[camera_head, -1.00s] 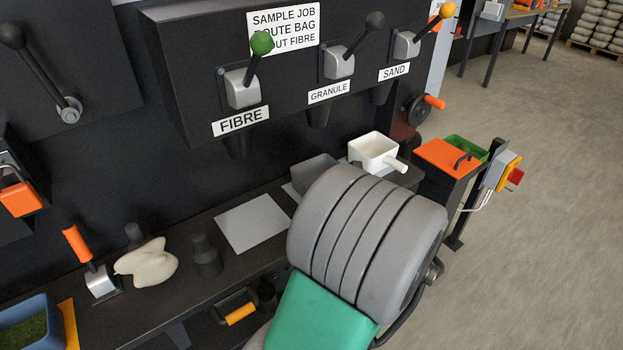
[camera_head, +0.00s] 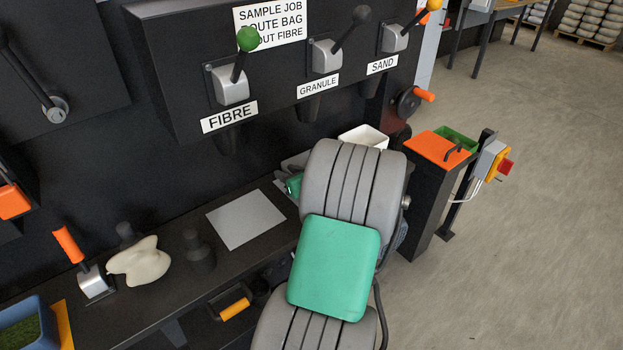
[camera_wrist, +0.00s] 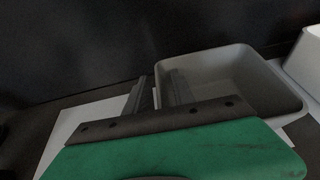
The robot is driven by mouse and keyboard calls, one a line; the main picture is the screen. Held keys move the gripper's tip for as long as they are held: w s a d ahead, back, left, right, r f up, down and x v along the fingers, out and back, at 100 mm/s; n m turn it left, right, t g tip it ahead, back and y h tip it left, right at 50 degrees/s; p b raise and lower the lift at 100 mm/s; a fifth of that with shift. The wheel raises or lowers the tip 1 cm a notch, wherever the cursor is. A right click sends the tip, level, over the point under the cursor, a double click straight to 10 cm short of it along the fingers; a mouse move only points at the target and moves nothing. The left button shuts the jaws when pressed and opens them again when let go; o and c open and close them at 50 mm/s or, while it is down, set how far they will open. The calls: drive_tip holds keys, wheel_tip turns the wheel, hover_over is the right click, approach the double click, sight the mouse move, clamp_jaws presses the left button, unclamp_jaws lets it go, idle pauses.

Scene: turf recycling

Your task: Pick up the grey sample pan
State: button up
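The grey sample pan (camera_wrist: 243,80) is an open, box-shaped pan at the centre right of the wrist view. In the head view it is mostly hidden behind my arm. My gripper (camera_wrist: 159,80) is at the left end of the pan, its two dark fingers apart with a gap between them. The right finger overlaps the pan's left part and the left finger is outside it. The pan's left wall appears to lie between the fingers; I cannot tell whether they touch it.
A white pan (camera_head: 365,137) stands right of the grey one and also shows in the wrist view (camera_wrist: 305,55). A pale plate (camera_head: 246,218) lies on the dark bench. Labelled levers hang above. An orange-topped stand (camera_head: 440,146) is to the right. A cream lump (camera_head: 140,262) lies left.

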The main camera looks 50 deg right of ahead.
clamp_jaws()
idle(1.2)
